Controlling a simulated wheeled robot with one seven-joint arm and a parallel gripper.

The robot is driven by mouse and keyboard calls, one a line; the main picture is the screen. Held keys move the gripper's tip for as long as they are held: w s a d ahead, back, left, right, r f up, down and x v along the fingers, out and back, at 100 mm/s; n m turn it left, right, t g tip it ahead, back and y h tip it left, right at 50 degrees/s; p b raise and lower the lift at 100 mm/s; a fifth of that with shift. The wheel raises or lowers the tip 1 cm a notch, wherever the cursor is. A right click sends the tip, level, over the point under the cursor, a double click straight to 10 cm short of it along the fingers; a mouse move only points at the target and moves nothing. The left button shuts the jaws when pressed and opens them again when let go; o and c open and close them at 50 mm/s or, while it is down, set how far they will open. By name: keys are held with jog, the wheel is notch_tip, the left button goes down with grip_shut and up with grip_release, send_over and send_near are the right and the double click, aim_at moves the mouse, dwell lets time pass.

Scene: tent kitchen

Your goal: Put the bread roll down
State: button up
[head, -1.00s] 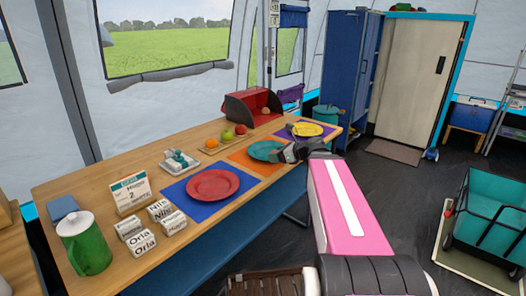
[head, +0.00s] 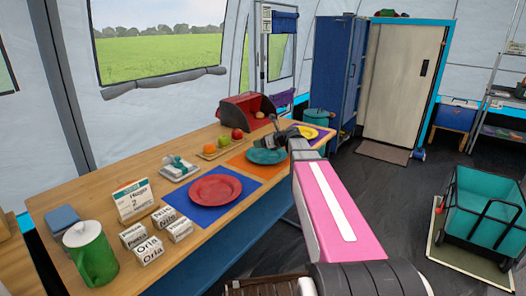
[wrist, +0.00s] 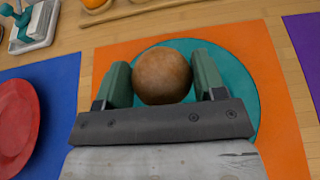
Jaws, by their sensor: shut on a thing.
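My gripper (wrist: 163,82) is shut on a round brown bread roll (wrist: 162,75), with one green finger on each side of it. In the wrist view the roll is in front of a teal plate (wrist: 235,75) on an orange mat (wrist: 285,110). In the head view my gripper (head: 272,141) is over the far side of the teal plate (head: 266,157). I cannot tell the gap between roll and plate. The roll is not clearly visible in the head view.
A red plate (head: 215,190) on a blue mat lies to the left, and a yellow plate (head: 316,132) lies beyond. A tray of fruit (head: 222,147) and a red bin (head: 243,110) stand behind. Several name blocks (head: 150,250) and a green jug (head: 92,255) stand at the near left.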

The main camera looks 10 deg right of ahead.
jog(key=shift+w+d+f, duration=0.2)
jog(key=shift+w+f, duration=0.45)
jog(key=shift+w, duration=0.25)
jog(key=shift+f, duration=1.9)
jog(key=shift+f, duration=0.15)
jog(key=o, duration=0.6)
jog(key=shift+s+d+r, duration=0.1)
jog(key=shift+r, duration=0.1)
jog(key=v, duration=1.1)
jog(key=shift+s+d, duration=0.3)
